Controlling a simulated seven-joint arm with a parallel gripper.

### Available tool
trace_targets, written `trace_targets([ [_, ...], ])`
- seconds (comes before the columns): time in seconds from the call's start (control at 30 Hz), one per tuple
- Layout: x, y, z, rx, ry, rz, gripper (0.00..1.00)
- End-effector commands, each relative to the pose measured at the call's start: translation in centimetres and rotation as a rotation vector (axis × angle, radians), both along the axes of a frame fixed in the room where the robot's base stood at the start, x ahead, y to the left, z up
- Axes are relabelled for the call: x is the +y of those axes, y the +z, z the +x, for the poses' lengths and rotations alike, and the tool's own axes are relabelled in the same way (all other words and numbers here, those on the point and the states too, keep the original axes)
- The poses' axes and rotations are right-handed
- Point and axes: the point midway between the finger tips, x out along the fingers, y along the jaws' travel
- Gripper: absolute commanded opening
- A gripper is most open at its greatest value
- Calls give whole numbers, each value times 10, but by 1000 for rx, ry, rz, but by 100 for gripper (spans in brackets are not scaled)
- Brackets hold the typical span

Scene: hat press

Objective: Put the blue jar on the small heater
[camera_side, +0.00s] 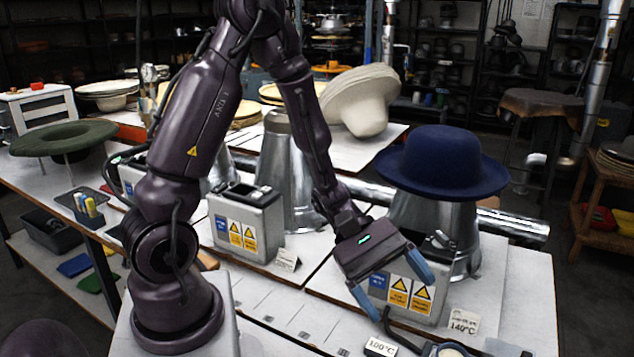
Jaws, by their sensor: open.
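My gripper (404,300) is open, with its two blue-tipped fingers spread and angled down to the right. I see nothing held between the fingers. It is in front of a grey box with yellow warning labels, partly covering it. I cannot make out a blue jar on the work table. A round pale-topped thing with a dark rim (452,351) is cut off by the bottom edge, below my gripper. I cannot tell whether it is the small heater.
The grey box (436,317) stands before a metal cone carrying a blue felt hat (442,162). Cards read 100°C (381,347) and 140°C (463,322). Another labelled box (246,228) stands left. A steel pipe (513,227) runs behind. The white table strip between has free room.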

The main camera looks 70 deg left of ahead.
Motion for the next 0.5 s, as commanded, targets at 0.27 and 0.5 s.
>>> trace_targets([
  [0.27,1,64,-62,-368,-591,543,84],
  [0.5,38,113,-91,-668,-895,1078,84],
])
